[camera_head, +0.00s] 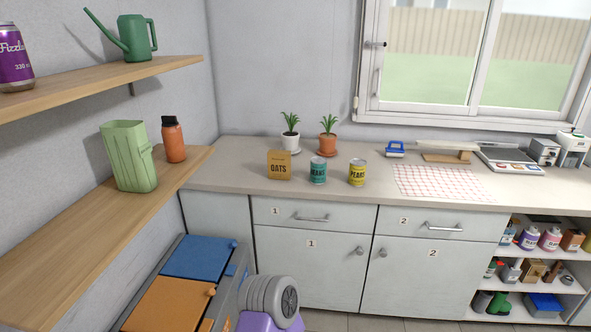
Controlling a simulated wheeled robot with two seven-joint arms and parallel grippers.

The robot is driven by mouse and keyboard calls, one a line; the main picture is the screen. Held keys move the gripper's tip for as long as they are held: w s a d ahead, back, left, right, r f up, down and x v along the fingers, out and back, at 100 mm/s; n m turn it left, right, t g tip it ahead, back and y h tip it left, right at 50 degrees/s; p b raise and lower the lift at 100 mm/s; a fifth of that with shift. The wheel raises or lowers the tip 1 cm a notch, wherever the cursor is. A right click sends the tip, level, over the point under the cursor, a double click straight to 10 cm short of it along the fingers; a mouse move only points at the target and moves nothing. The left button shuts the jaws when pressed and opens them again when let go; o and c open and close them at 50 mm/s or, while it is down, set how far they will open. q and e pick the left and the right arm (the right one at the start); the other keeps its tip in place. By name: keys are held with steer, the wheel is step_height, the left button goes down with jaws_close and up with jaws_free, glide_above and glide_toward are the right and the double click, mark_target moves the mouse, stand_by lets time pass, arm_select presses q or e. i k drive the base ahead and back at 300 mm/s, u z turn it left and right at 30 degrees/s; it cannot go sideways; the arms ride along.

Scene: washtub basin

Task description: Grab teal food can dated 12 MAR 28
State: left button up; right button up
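A teal food can (318,171) stands upright on the countertop, between a brown oats package and a yellow can. Its label seems to read "BEANS", but the print is small. No date can be read on it from here. Neither of my grippers shows in the head view.
The oats package (279,166) and yellow can (357,172) flank the teal can closely. Two potted plants (291,141) (328,144) stand behind. A checkered cloth (440,182) lies to the right. Wooden shelves (60,240) are at left. Bins (197,257) and a purple item (262,322) stand below.

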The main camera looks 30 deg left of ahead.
mark_target(319, 165)
steer(key=u, duration=0.95)
steer(key=i, duration=1)
steer(key=u, duration=0.55)
